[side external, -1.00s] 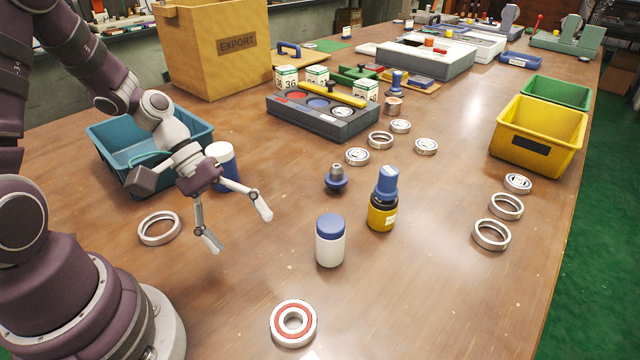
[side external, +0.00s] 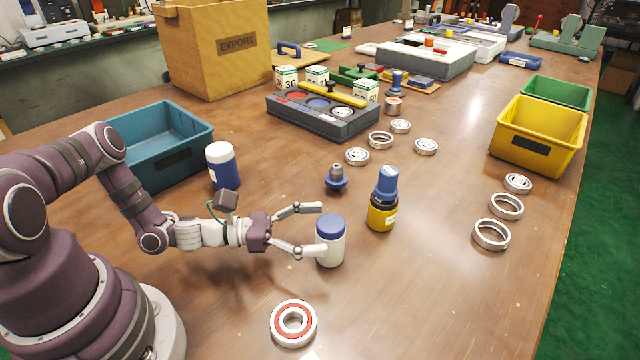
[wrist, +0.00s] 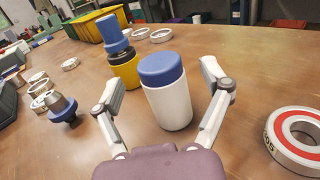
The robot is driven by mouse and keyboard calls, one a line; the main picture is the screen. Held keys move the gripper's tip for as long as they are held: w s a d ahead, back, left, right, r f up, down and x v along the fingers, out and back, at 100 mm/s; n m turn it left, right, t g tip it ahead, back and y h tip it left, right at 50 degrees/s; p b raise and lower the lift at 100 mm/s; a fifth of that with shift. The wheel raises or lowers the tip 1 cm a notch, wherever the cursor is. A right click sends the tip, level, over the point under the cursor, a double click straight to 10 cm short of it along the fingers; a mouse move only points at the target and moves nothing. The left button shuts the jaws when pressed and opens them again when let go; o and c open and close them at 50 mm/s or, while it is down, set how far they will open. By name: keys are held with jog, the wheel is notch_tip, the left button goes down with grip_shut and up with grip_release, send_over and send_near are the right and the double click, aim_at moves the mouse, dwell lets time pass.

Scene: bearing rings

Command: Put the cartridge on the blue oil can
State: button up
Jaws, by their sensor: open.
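A white canister with a blue lid (side external: 330,246) stands upright on the table. My gripper (side external: 321,230) is low and open, with a finger on either side of it; in the wrist view the canister (wrist: 168,98) sits between the fingers with gaps at both sides. A yellow bottle (side external: 381,216) with a black collar and a blue top stands just behind, to the right. A blue canister with a white lid (side external: 224,171) stands by the teal bin. A small blue part with a grey stem (side external: 336,180) is nearby. Which is the cartridge and which the oil can is unclear.
A red-faced bearing ring (side external: 293,323) lies in front of the canister. A teal bin (side external: 165,178) stands left, and a yellow bin (side external: 535,165) right. Several rings lie around the middle and right. A dark tray (side external: 325,122) is behind. The front right table is clear.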

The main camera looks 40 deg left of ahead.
jog(key=shift+x, duration=1.15)
jog(key=shift+s, duration=0.1)
jog(key=c, duration=1.3)
notch_tip(320, 180, up, 9)
jog(key=shift+r, duration=0.25)
jog(key=a+r+n+t+y, duration=0.1)
jog(key=a+r+y, duration=0.1)
jog(key=a+r, duration=0.1)
jog(key=w+a+r+n+t+y, duration=0.1)
jog(key=a+r+n+y, duration=0.1)
jog(key=a+r+y, duration=0.1)
jog(key=a+r+n+t+y, duration=0.2)
jog(key=a+r, duration=0.1)
jog(key=r, duration=0.2)
jog(key=shift+w+r, duration=0.1)
jog(key=shift+w, duration=0.2)
jog(key=shift+a, duration=0.1)
